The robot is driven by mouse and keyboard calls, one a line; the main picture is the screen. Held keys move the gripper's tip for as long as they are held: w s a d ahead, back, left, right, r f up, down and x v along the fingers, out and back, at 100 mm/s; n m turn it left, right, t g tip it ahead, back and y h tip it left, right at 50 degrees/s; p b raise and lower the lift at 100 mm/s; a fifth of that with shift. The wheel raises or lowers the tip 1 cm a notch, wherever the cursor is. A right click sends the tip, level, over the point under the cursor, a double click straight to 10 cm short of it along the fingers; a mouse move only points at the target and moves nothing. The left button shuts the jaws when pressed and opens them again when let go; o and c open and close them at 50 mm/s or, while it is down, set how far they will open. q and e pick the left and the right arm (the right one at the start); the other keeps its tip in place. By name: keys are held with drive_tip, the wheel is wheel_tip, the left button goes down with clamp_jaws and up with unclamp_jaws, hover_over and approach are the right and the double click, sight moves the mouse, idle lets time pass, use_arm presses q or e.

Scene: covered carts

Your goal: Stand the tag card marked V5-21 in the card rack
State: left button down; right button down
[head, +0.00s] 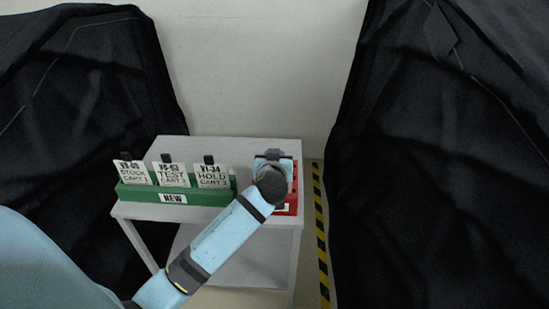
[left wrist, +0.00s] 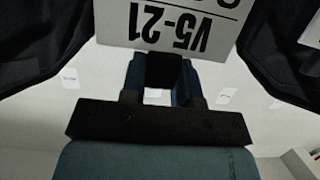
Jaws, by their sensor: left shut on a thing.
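The tag card marked V5-21 (left wrist: 175,28) shows upside down in the left wrist view, between the fingers of my left gripper (left wrist: 160,78), which is shut on its dark tab. In the head view my left gripper (head: 273,155) is over a red rack (head: 293,198) at the right end of the cart top, and the arm hides the card and most of that rack. A green rack (head: 150,194) labelled NEW holds three upright white cards: STOCK (head: 133,173), TEST (head: 174,175) and HOLD (head: 212,177). I cannot tell whether the held card touches the red rack.
The racks stand on a light grey cart (head: 220,149) against a pale wall. Black covered carts stand at left (head: 80,90) and right (head: 440,150). Yellow-black floor tape (head: 321,230) runs right of the grey cart. Part of another white card (left wrist: 312,32) shows in the left wrist view.

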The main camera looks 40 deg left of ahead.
use_arm(q)
drive_tip(key=shift+f, duration=0.2)
drive_tip(key=shift+f+b, duration=0.7)
drive_tip(key=shift+f, duration=0.15)
drive_tip(key=c, duration=0.8)
unclamp_jaws()
drive_tip(key=shift+s+d, duration=0.1)
drive_tip(key=shift+s, duration=0.1)
